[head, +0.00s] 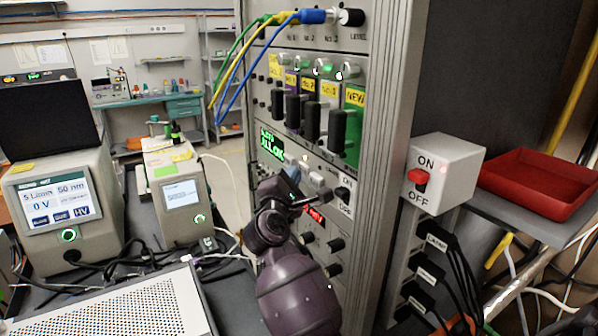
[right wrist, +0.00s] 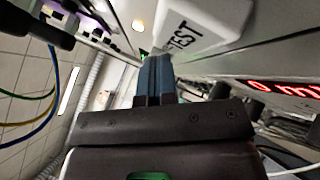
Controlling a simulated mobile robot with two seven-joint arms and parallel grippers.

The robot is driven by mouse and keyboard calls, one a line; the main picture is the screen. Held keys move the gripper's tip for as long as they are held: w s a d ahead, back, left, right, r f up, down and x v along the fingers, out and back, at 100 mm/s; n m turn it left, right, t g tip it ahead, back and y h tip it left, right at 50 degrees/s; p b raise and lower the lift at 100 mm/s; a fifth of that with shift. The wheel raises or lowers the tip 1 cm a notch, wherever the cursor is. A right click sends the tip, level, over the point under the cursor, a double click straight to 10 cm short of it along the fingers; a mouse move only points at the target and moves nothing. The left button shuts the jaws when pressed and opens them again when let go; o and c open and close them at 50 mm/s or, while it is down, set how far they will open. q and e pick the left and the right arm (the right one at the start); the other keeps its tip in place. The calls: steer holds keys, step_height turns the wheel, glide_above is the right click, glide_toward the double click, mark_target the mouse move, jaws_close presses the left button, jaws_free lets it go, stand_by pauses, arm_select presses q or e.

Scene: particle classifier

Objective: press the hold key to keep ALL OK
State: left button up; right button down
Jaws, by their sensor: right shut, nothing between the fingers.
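The rack panel's green display (head: 272,145) reads ALL OK in the head view. Pale keys (head: 317,179) sit below and right of it, partly hidden by my right gripper (head: 288,188). In the right wrist view a white key marked TEST (right wrist: 195,30) is close up. The blue fingers of my right gripper (right wrist: 155,75) are shut and empty, with their tips close beside that key's lower left edge. I cannot tell whether they touch anything. I cannot read a hold label on any key. My left gripper is not in view.
A red numeric display (right wrist: 290,90) lies right of the fingers in the right wrist view. Black knobs (head: 337,131) and yellow, green and blue cables (head: 258,62) are above the keys. A red ON/OFF switch (head: 418,178) is on the rack's right side.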

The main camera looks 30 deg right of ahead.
steer(key=shift+d+r, duration=0.1)
steer(key=shift+d, duration=0.25)
stand_by(0.9)
steer(key=shift+a, duration=0.2)
steer(key=shift+s+a+f+b, duration=0.1)
steer(key=shift+a+f+b, duration=0.1)
steer(key=shift+a+b, duration=0.25)
steer(key=shift+a, duration=0.45)
steer(key=a+b, duration=0.2)
steer(key=a, duration=0.3)
steer(key=shift+w+b, duration=0.25)
steer(key=shift+b, duration=0.15)
stand_by(0.6)
